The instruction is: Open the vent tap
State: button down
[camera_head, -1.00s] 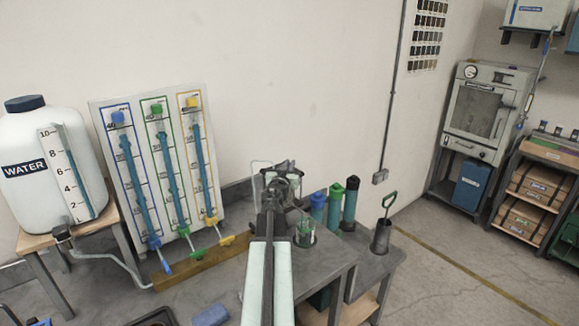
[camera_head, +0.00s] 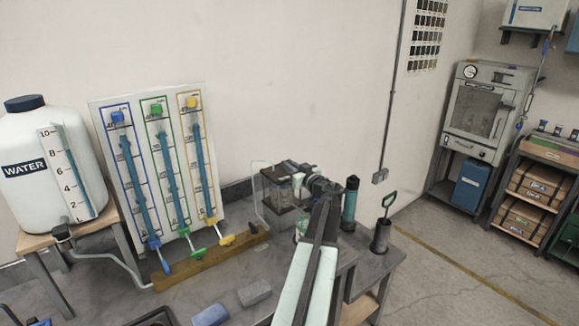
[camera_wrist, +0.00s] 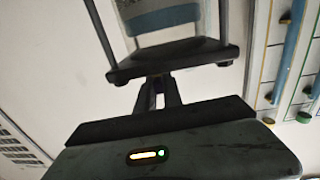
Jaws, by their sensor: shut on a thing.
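My gripper (camera_head: 303,178) is at the clear, dark-topped box (camera_head: 284,190) on the bench, to the right of the gauge board. In the wrist view my fingers (camera_wrist: 160,93) are closed on a small dark part by the box's dark plate (camera_wrist: 170,58). The fingers hide most of this part, and I cannot tell whether it is the vent tap. Two rods and a pale blue band show beyond the plate. No tap marked as a vent can be read in either view.
The gauge board (camera_head: 103,120) with blue, green and yellow taps stands on the left, beside the water tank (camera_head: 25,205). A dark-capped cylinder (camera_head: 350,200) and a grey pot (camera_head: 381,238) stand at the right. A grey block (camera_head: 254,293) lies on the front bench.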

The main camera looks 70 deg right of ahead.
jog(key=shift+n+t+y, duration=0.3)
jog(key=shift+n+y, duration=0.1)
jog(key=shift+y, duration=0.1)
jog(key=c, duration=1.5)
grip_release()
jog(key=v, duration=0.8)
jog(key=shift+d, duration=0.1)
